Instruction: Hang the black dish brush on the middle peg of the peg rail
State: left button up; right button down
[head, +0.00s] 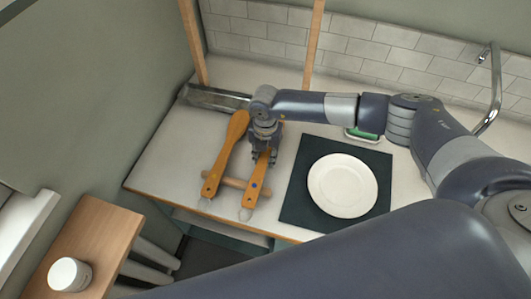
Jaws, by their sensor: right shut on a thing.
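Two orange-brown wooden handles lie on the counter in the head view. The left handle (229,145) is longer, and the right handle (252,188) has a blue dot near its lower end. Pale, blurred tips show at their near ends; I cannot tell whether these are bristles. My right gripper (263,155) points down and is shut on the far end of the right handle, hiding part of it. I cannot make out a black dish brush or a peg rail with pegs. My left gripper is not in view.
A short wooden bar (233,183) crosses between the handles. A white plate (342,185) sits on a dark mat (296,208) to the right. A long grey tray (213,98), wooden posts (313,45) and a faucet (494,90) stand behind. A white cup (69,274) is at lower left.

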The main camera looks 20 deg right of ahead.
jog(key=shift+f, duration=0.3)
jog(key=c, duration=1.3)
grip_release()
jog(key=shift+r, duration=0.1)
